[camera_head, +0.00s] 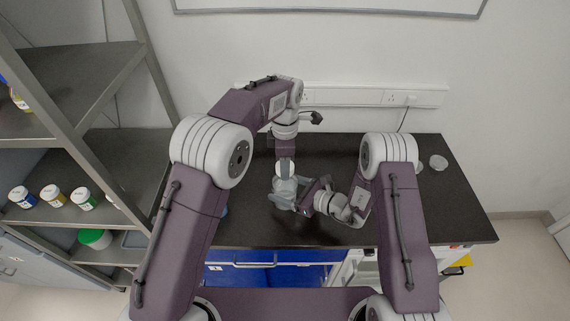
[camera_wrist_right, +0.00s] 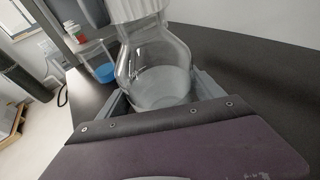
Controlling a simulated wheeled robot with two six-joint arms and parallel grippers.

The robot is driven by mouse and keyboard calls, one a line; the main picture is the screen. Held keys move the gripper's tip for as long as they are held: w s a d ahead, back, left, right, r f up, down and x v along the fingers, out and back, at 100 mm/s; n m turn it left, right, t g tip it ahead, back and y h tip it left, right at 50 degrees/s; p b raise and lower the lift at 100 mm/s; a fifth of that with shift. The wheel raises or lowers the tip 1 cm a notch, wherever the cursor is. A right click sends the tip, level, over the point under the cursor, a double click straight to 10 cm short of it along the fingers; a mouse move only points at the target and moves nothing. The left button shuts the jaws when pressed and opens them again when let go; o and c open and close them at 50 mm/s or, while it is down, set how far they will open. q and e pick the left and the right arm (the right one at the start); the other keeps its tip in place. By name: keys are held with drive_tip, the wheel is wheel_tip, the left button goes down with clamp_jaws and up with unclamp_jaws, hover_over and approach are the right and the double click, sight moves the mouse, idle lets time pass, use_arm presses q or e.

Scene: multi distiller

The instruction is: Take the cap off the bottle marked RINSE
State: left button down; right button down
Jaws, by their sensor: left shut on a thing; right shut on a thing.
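A clear glass bottle (camera_wrist_right: 155,65) with a white ribbed cap (camera_wrist_right: 138,9) fills the middle of the right wrist view. My right gripper (camera_wrist_right: 160,92) is shut around its body, with one finger on each side. In the head view the bottle (camera_head: 285,190) is upright or nearly so above the dark bench, partly hidden by the arms. My left gripper (camera_head: 285,172) points down from above and is shut at the bottle's top, on the cap. The top of the cap is cut off in the wrist view. No RINSE marking is readable.
The dark bench (camera_head: 420,205) is mostly clear. Clear round dishes (camera_head: 438,162) sit at its right end. A metal shelf (camera_head: 75,90) on the left holds several small jars (camera_head: 53,195) and a green-lidded tub (camera_head: 95,238). A blue-lidded item (camera_wrist_right: 105,73) stands beyond the bottle.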

use_arm(q)
drive_tip(key=shift+r, duration=1.05)
drive_tip(key=shift+r, duration=2)
use_arm(e)
unclamp_jaws()
use_arm(q)
drive_tip(key=shift+f+b, duration=0.9)
use_arm(e)
drive_tip(key=v, duration=1.2)
